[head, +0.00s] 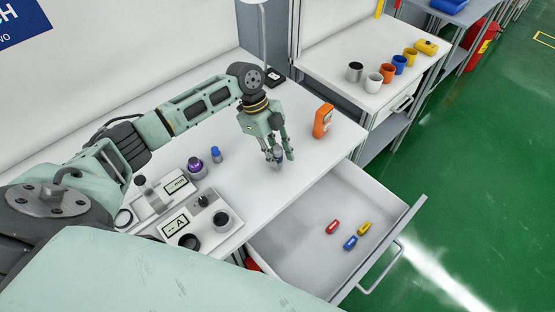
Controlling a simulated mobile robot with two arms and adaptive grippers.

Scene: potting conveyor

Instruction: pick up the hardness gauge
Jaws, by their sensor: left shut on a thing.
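My left gripper (278,157) is over the front part of the white bench, fingers pointing down. It is shut on a small grey-blue thing, which I take to be the hardness gauge (277,155). The fingers hide part of it, and I cannot tell whether its lower end touches the bench top. My right gripper is not in view.
An orange handheld device (323,121) stands right of the gripper. Two bench instruments (182,184) (175,224), a purple-topped jar (196,167) and a blue-capped bottle (216,154) stand left. The open drawer (285,262) holds small coloured items. Cups (374,82) stand on another table.

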